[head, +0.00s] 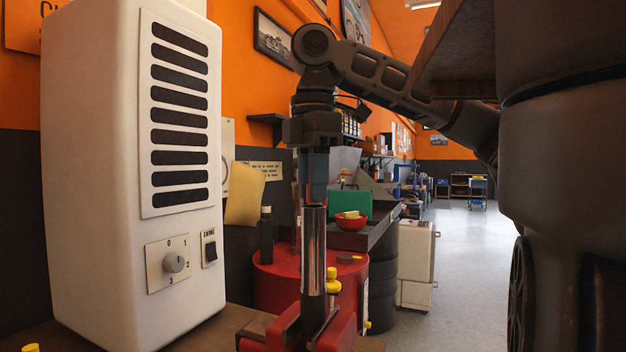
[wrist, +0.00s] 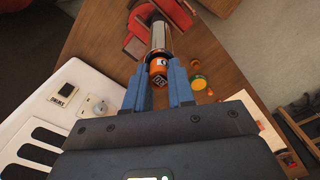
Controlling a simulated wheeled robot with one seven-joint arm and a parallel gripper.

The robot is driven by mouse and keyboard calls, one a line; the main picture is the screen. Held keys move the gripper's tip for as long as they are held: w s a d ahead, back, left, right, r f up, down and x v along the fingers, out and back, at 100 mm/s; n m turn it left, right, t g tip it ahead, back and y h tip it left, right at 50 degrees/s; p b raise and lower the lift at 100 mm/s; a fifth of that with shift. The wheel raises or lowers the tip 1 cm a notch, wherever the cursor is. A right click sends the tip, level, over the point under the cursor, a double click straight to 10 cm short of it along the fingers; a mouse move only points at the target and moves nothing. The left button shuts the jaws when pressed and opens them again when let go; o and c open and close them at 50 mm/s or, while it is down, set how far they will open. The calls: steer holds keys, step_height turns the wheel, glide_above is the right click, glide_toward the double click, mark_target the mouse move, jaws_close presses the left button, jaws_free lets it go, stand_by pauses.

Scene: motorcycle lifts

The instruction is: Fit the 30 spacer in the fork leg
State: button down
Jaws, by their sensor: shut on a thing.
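The fork leg (head: 313,250) is a shiny tube standing upright in a red vise (head: 335,333) in the head view. My gripper (head: 314,200) points down directly over its top end. In the wrist view my gripper (wrist: 158,82) is shut on an orange spacer (wrist: 158,67) with a dark label, whose number I cannot read. The spacer lines up with the mouth of the fork leg (wrist: 161,40). I cannot tell whether its lower end is just above the mouth or slightly inside. In the head view the fingers hide most of the spacer.
A white cabinet (head: 120,270) with vents and a knob stands close on the left. A red drum (head: 275,285) and a red bowl (head: 351,221) are behind the fork leg. In the wrist view a green and yellow round item (wrist: 200,83) lies on the wooden bench (wrist: 100,45).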

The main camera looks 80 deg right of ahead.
steer(key=shift+f, duration=0.4)
stand_by(0.5)
steer(key=shift+c, duration=2.4)
jaws_free()
step_height(320, 180, up, 8)
steer(key=p, duration=0.8)
